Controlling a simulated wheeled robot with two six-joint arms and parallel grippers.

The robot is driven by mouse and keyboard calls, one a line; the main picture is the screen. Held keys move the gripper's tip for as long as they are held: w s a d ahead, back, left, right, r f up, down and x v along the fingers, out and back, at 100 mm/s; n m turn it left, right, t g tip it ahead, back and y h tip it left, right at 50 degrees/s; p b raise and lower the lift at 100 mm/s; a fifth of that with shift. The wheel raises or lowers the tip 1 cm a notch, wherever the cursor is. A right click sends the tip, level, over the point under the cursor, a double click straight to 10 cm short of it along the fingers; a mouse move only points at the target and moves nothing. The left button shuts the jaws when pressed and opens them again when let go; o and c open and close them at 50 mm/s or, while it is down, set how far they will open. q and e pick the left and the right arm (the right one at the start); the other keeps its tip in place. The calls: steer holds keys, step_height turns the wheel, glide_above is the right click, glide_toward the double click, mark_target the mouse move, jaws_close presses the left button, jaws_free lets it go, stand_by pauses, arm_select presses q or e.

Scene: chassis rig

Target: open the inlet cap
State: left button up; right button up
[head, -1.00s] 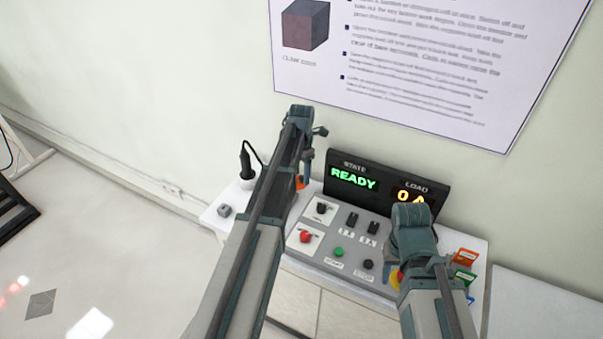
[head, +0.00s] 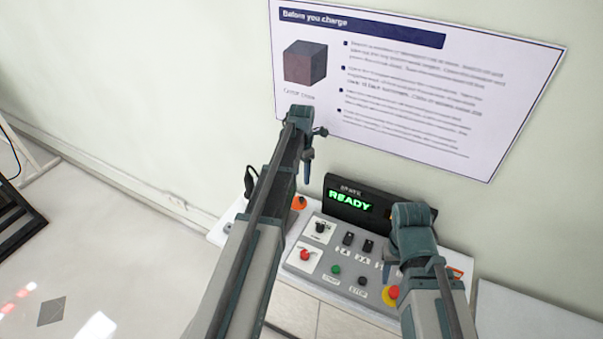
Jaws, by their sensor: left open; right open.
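No inlet cap can be made out in this view. My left gripper (head: 307,172) hangs at the far end of my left arm, small and seen edge-on, in front of the wall above the console's back edge. It is open and nothing shows in it. An orange piece (head: 299,202) lies below it on the console top, partly covered by my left arm. My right arm reaches over the console's right part; its gripper is hidden behind the arm.
The control panel (head: 327,264) has switches, a red knob, a green button and a red-yellow stop button (head: 391,294). A display (head: 350,203) reads READY. A black plug-like handle (head: 250,181) stands left. A poster (head: 470,120) hangs behind. Floor at left is open around a dark frame (head: 18,215).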

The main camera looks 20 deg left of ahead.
arm_select(q)
step_height(320, 180, up, 3)
steer(key=shift+p, duration=0.9)
arm_select(e)
step_height(320, 180, up, 3)
arm_select(q)
steer(key=s+d+f+m+b, duration=0.3)
steer(key=s+d+m, duration=0.4)
steer(key=m, duration=0.4)
steer(key=s+d+f+m+b, duration=0.4)
steer(key=s+d+m, duration=0.4)
steer(key=m, duration=0.3)
steer(key=s+d+f+m+y+b, duration=0.1)
steer(key=s+d+f+m+b, duration=0.2)
steer(key=s+d+m, duration=0.5)
steer(key=s+m, duration=0.2)
steer(key=m, duration=0.1)
steer(key=shift+d+f+m+b, duration=0.2)
steer(key=shift+f+m+b, duration=0.05)
steer(key=shift+m+b, duration=0.05)
arm_select(e)
step_height(320, 180, down, 11)
steer(key=shift+r, duration=0.2)
